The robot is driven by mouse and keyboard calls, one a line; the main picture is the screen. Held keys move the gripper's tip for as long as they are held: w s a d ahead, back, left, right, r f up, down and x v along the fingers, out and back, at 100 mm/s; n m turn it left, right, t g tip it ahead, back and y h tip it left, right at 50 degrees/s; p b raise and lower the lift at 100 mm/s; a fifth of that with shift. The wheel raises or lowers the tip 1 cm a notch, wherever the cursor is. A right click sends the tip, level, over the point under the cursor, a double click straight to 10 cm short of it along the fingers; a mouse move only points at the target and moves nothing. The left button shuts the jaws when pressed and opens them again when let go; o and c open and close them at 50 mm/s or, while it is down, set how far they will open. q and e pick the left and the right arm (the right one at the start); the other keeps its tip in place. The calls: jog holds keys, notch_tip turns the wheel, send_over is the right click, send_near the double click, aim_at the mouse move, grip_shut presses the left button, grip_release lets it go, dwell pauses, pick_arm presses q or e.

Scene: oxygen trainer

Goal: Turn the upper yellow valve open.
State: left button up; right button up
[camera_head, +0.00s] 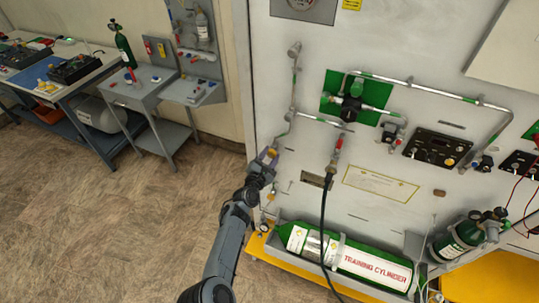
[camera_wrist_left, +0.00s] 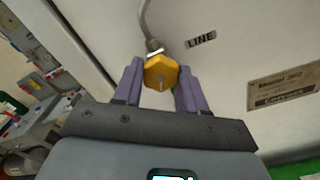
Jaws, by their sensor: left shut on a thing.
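The yellow valve (camera_wrist_left: 160,73) is a hexagonal knob with a small metal stem at its centre. It sits on a metal pipe that comes down the white panel, beside a "LINE" label. My left gripper (camera_wrist_left: 160,84) is shut on it, with one purple finger on each side. In the head view my left gripper (camera_head: 269,157) is at the left edge of the panel, at the lower end of the pipe run. There the fingers mostly hide the valve. My right gripper is not in view.
Workbenches (camera_head: 85,75) stand at the left. The floor (camera_head: 120,220) between is clear.

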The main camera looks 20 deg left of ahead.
pick_arm(q)
jog(key=n, duration=0.3)
jog(key=shift+p, duration=0.4)
jog(key=shift+n, duration=0.4)
jog(key=o, duration=1.1)
jog(key=shift+c, duration=0.2)
